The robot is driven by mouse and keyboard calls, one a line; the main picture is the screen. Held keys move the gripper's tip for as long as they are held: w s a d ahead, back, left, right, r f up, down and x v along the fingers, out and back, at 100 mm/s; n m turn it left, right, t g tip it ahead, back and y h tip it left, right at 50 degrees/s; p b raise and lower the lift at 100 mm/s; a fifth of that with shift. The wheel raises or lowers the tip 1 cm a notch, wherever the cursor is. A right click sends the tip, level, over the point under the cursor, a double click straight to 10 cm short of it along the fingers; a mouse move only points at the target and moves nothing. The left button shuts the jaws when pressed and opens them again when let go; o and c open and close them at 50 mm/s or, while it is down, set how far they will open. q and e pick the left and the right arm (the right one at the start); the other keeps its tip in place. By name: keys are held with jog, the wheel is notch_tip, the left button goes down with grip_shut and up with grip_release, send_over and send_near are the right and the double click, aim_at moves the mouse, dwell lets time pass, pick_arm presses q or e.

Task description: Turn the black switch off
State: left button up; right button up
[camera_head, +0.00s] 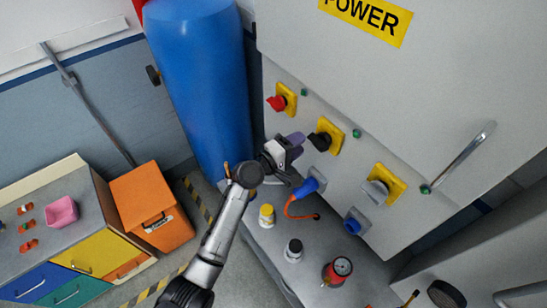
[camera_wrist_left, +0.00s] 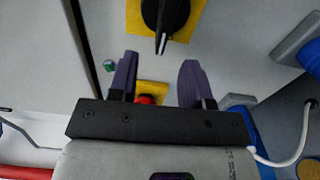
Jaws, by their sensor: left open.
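The black switch (camera_head: 322,140) is a rotary knob on a yellow plate (camera_head: 329,132) on the grey power cabinet. In the left wrist view the black switch (camera_wrist_left: 165,20) is at the top centre, and a white mark on its handle points down in the picture. My left gripper (camera_head: 298,139) is just left of the switch in the head view. In the wrist view my left gripper (camera_wrist_left: 159,60) has its purple fingers apart and empty, with the switch beyond the fingertips. I see no contact. My right gripper is not in view.
A red switch (camera_head: 277,103) and a grey switch (camera_head: 377,191) sit on yellow plates beside the black one. A blue plug (camera_head: 307,187) with an orange cable is below. A blue cylinder (camera_head: 205,85) stands left of the cabinet. A metal handle (camera_head: 466,155) projects at right.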

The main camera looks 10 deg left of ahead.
pick_arm(q)
jog(key=b+v, duration=0.1)
jog(key=v, duration=0.8)
jog(key=shift+s+a, duration=0.25)
jog(key=shift+s, duration=0.05)
